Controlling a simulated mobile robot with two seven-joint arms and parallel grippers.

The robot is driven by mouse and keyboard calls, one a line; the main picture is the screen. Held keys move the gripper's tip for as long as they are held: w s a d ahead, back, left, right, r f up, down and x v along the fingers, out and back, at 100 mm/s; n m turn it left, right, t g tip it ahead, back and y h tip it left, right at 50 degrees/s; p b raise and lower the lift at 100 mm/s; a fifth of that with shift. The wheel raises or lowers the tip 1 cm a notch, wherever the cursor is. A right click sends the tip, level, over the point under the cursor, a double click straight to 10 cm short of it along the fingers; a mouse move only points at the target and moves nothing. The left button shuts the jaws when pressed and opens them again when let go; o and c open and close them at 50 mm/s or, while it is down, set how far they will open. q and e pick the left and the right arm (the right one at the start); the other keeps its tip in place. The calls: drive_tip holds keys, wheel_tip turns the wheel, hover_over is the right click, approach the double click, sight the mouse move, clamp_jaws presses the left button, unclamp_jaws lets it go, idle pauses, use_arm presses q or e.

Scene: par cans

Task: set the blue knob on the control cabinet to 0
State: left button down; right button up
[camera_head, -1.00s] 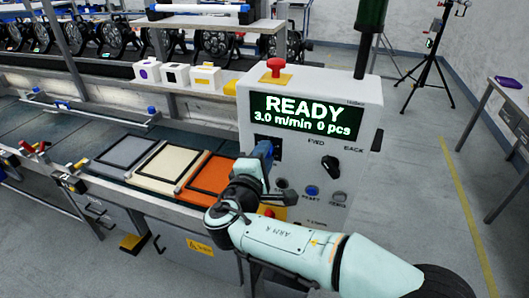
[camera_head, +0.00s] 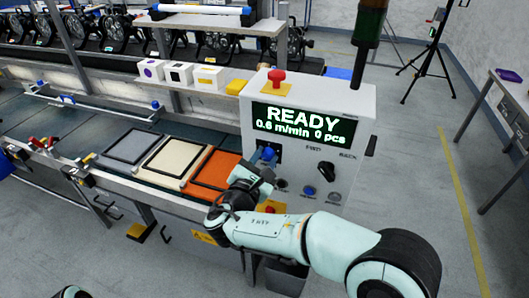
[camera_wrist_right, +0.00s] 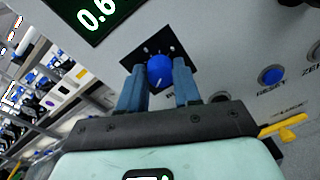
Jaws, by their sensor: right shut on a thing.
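The control cabinet (camera_head: 355,103) stands right of the conveyor, and its green display reads READY, 0.6 m/min, 0 pcs. The blue knob (camera_wrist_right: 160,71) sits on a black plate on the cabinet's front, with a white pointer line on its face. In the head view the knob is mostly hidden by my right gripper (camera_head: 265,155). My right gripper, with blue fingers in the wrist view (camera_wrist_right: 158,85), is shut on the knob, one finger on each side. My left gripper is not in view; only a small piece of my left arm shows at the bottom left edge.
The cabinet also bears a red mushroom button (camera_head: 276,77), a black selector knob (camera_head: 326,170) and a blue RESET button (camera_head: 310,191). The floor right of the cabinet is open.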

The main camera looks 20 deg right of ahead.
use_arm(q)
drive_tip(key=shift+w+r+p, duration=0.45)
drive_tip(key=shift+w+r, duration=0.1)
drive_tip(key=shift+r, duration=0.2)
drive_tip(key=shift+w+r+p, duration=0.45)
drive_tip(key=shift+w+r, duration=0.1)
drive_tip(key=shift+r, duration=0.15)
use_arm(e)
drive_tip(key=shift+n, duration=1.3)
drive_tip(key=o, duration=1.1)
drive_tip(key=shift+c, duration=0.2)
drive_tip(key=shift+a, duration=0.1)
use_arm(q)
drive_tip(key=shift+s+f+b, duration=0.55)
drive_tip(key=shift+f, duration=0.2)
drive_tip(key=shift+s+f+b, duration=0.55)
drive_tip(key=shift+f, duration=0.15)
use_arm(e)
drive_tip(key=v, duration=1.3)
drive_tip(key=shift+s+a+f, duration=0.1)
drive_tip(key=shift+a, duration=0.05)
